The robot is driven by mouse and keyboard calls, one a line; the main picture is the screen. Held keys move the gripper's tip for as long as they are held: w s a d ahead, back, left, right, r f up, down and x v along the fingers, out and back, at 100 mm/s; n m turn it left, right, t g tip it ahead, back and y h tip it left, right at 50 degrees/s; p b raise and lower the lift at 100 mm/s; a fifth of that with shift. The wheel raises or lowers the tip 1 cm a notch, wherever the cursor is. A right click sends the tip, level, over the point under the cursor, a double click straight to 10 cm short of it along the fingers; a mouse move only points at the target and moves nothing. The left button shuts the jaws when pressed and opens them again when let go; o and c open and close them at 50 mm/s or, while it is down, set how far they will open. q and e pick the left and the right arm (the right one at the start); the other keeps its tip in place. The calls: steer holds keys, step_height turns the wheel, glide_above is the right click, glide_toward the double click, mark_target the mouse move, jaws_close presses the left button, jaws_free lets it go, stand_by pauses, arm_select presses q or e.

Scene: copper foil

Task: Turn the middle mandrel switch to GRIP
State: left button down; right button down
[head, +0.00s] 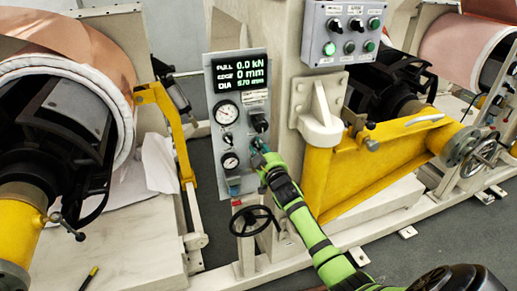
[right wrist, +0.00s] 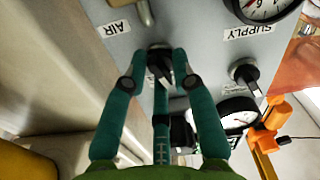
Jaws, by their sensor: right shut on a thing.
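The grey control panel (head: 240,165) stands on the pale column, with a black display reading PULL 0.0 kN, EDGE 0 mm, DIA 670 mm. My right gripper (head: 260,150) reaches its right side from below. In the right wrist view, the teal fingers (right wrist: 160,75) are shut around a dark knob (right wrist: 163,68), near an upside-down AIR label (right wrist: 117,27). The fingers hide much of this knob, and its position marking cannot be read. A black knob (head: 260,121) sits just above the gripper in the head view. My left gripper is not in view.
Another dark knob (right wrist: 245,72) and a gauge lie beside the fingers. A switch box (head: 345,33) with knobs and lit green buttons is at upper right. A black handwheel (head: 254,221) sits below the panel. Yellow arms (head: 375,165) and large rolls stand either side.

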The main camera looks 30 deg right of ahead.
steer(key=shift+d+r+n, duration=0.1)
steer(key=shift+d+n, duration=0.15)
steer(key=shift+n, duration=0.95)
steer(key=shift+r, duration=0.1)
steer(key=c, duration=1.2)
jaws_free()
steer(key=shift+s, duration=0.1)
steer(key=shift+s+a, duration=0.2)
steer(key=shift+s, duration=0.3)
steer(key=v, duration=1.1)
